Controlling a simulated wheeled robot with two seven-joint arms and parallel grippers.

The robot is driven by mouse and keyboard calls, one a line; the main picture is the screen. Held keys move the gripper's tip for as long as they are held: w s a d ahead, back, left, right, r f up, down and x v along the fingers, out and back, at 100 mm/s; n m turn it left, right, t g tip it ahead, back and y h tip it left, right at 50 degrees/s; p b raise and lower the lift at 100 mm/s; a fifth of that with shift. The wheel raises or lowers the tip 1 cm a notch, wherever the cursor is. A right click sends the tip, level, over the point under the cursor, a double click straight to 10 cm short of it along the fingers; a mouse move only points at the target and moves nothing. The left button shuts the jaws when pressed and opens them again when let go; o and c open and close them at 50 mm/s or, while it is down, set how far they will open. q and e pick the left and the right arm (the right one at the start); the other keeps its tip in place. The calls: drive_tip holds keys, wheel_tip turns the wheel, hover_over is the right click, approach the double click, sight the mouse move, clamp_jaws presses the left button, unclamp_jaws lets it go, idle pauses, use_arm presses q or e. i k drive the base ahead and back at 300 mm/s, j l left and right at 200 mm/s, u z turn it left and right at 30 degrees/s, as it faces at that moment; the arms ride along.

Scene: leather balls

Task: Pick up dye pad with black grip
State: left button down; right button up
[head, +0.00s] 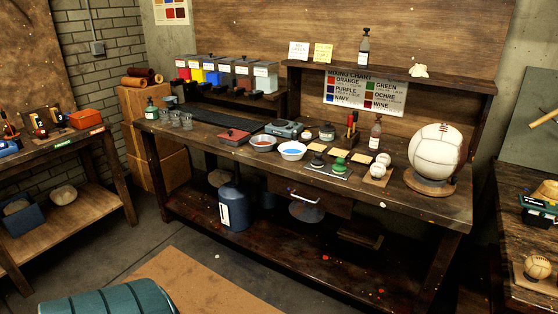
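A small pad with a dark, black-looking grip (317,160) sits on the long wooden workbench (418,204), right of the white bowl with blue liquid. A similar pad with a green grip (340,166) sits just to its right. The pads are small in the picture, so their undersides and dye colour cannot be told. Neither of my grippers is in the head view.
Near the pads are a blue-filled bowl (292,151), a red-filled bowl (262,143), a bottle (375,134) and pale balls (217,178). A large white ball (436,152) stands at the right end. A teal ribbed object (110,301) lies at the bottom left.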

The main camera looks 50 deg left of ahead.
sight(317, 162)
drive_tip(key=u, duration=1.35)
